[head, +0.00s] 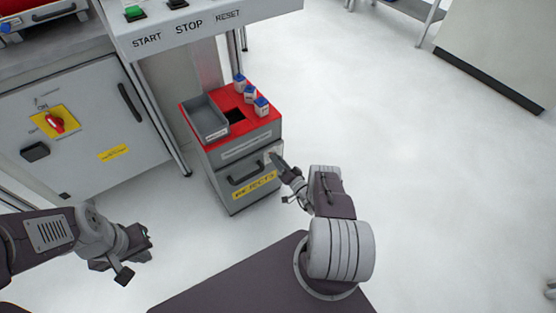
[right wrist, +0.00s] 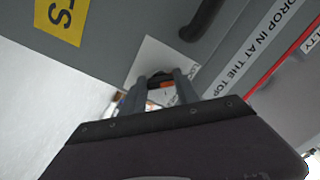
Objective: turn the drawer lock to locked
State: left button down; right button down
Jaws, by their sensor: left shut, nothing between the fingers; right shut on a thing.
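The grey drawer cabinet (head: 226,187) has a dark bar handle and a yellow label on its front. A pale lock plate (right wrist: 149,58) is on this front, and its printed text is mostly hidden. My right gripper (head: 274,162) is at the upper right of the drawer front. In the right wrist view its fingers (right wrist: 163,82) are shut on the small lock knob, with an orange and dark bit showing between them. Which way the knob points cannot be told. My left gripper (head: 138,258) is shut and empty, low at the left, away from the cabinet.
The red cabinet top (head: 246,132) carries a grey tray (head: 206,117) and three small blue-capped bottles (head: 250,94). A large grey cabinet with a red rotary switch (head: 56,124) stands at the left.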

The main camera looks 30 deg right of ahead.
jog(key=shift+n, duration=0.5)
jog(key=c, duration=0.9)
grip_release()
jog(key=s+p, duration=0.1)
jog(key=s, duration=0.2)
jog(key=s+p, duration=0.1)
jog(key=s, duration=0.2)
jog(key=s+p, duration=0.1)
jog(key=s, duration=0.2)
jog(key=shift+d, duration=0.35)
